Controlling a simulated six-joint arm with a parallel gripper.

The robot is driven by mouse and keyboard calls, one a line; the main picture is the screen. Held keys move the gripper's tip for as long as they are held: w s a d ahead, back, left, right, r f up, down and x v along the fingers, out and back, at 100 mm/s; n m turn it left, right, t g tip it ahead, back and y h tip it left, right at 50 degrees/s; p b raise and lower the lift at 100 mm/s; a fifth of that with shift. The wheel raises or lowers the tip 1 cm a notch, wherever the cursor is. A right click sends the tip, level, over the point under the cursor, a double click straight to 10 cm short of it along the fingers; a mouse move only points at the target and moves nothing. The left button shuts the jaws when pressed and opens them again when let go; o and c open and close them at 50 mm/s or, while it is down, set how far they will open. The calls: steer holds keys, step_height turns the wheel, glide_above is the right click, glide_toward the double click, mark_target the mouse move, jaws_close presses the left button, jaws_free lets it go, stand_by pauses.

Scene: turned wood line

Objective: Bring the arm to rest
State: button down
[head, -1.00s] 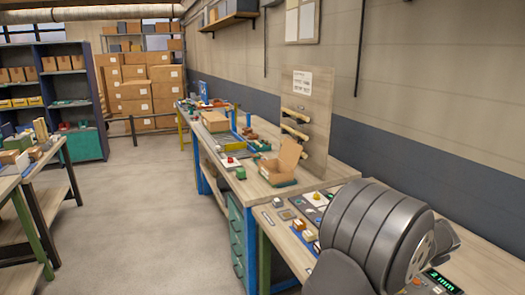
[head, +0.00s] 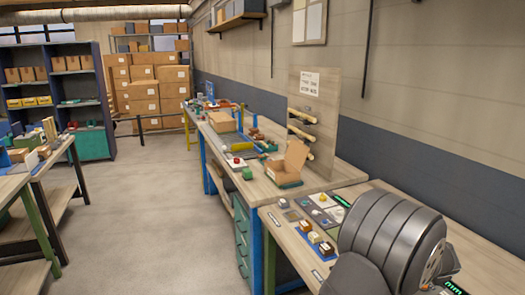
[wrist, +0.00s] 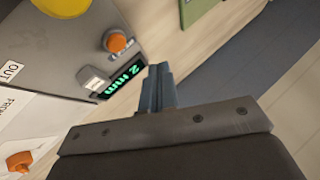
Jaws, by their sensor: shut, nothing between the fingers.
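My gripper (wrist: 157,88) shows in the wrist view with its two grey fingers together and nothing between them. It is beside a grey panel (wrist: 60,55) with a green "2 mm" display (wrist: 123,82) and an orange knob (wrist: 117,43); I cannot tell the exact gap. In the head view, my dark grey arm covers the lower right corner, over the near bench (head: 292,243). The fingers are hidden there.
An open cardboard box (head: 287,170) stands on the farther bench beside an upright board (head: 318,120). Small blocks and trays lie on the near bench, left of my arm. A side table (head: 63,150) stands at left. The floor (head: 150,200) between is clear.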

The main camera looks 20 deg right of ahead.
step_height(320, 180, up, 6)
steer(key=a+f+n, duration=0.1)
steer(key=a+f, duration=0.1)
steer(key=a+f+n+g+y, duration=0.2)
steer(key=a+f, duration=0.1)
steer(key=shift+w+a+f, duration=0.25)
steer(key=shift+a+f, duration=0.1)
steer(key=shift+s+a+f+n+g, duration=0.15)
steer(key=shift+a+f+n+g, duration=0.1)
steer(key=shift+a+f+g, duration=0.2)
steer(key=shift+s+a+f+n+g, duration=0.15)
steer(key=shift+a+f+n+g, duration=0.15)
steer(key=shift+a, duration=0.25)
steer(key=shift+f, duration=0.1)
steer(key=shift+d+y, duration=0.1)
steer(key=shift+y, duration=0.2)
